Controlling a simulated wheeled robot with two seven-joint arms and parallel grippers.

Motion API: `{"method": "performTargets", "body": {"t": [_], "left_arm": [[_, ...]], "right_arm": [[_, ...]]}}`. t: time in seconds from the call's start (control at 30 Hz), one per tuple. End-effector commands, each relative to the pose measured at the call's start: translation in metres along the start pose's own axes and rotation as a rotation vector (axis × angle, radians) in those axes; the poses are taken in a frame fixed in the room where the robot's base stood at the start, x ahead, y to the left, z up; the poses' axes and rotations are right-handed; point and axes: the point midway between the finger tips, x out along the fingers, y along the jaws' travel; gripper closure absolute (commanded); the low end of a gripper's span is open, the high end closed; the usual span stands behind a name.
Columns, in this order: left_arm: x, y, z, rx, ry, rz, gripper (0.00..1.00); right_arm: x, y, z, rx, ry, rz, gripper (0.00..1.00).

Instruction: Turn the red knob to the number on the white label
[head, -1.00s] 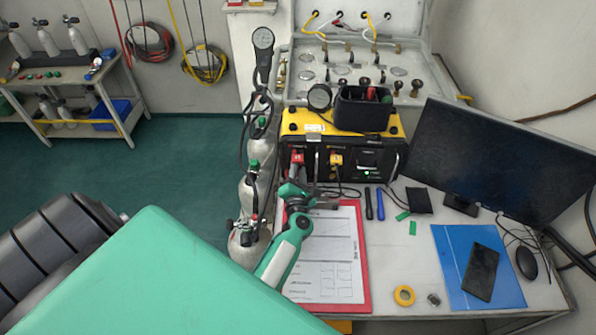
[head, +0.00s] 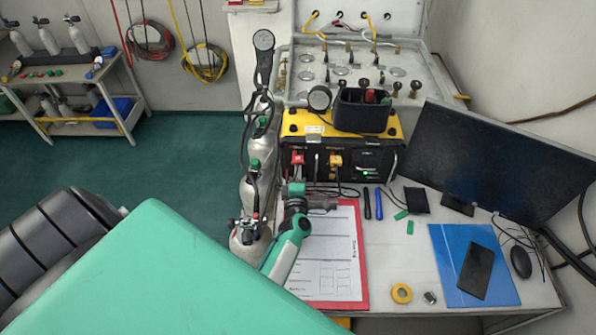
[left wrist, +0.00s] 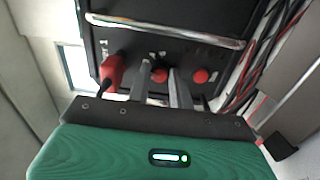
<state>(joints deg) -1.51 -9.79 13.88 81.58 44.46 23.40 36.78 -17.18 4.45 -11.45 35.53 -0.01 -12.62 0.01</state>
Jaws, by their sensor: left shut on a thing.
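My left gripper (left wrist: 159,68) is shut on a red knob (left wrist: 158,76) on a dark panel (left wrist: 125,46) in the left wrist view, with one finger on each side of it. A second red knob (left wrist: 201,76) sits to its right, free of the fingers. A red plug (left wrist: 113,70) with a black cable is at the left. Small white marks show on the panel, too small to read. In the head view the yellow-and-black box (head: 345,125) stands on the table behind my left wrist; the held knob cannot be made out there. My right gripper is not in view.
A silver bar (left wrist: 165,30) crosses the panel above the knobs. A red clipboard (head: 363,275) lies below the box. Gas cylinders (head: 250,238) stand close to my left forearm. A monitor (head: 500,165) and a blue folder (head: 445,255) are at the right.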

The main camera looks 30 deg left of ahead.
Motion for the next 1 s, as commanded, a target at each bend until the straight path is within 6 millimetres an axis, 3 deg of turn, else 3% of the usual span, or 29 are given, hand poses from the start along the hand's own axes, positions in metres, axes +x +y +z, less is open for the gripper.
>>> {"method": "performTargets", "body": {"t": [0.77,0.8,0.9,1.0], "left_arm": [[-0.0002,-0.0008,-0.0004,0.101,-0.004,-0.002,1.00],[-0.0003,-0.0008,-0.0004,0.101,-0.004,-0.002,0.72],[-0.0002,-0.0006,-0.0004,0.101,-0.004,-0.001,0.56],[-0.0001,-0.0005,-0.0004,0.101,-0.004,-0.001,0.56]], "right_arm": [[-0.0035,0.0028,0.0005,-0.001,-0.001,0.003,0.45],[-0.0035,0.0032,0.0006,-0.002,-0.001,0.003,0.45],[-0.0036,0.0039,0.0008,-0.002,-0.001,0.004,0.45],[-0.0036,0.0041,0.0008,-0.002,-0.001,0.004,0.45]]}}
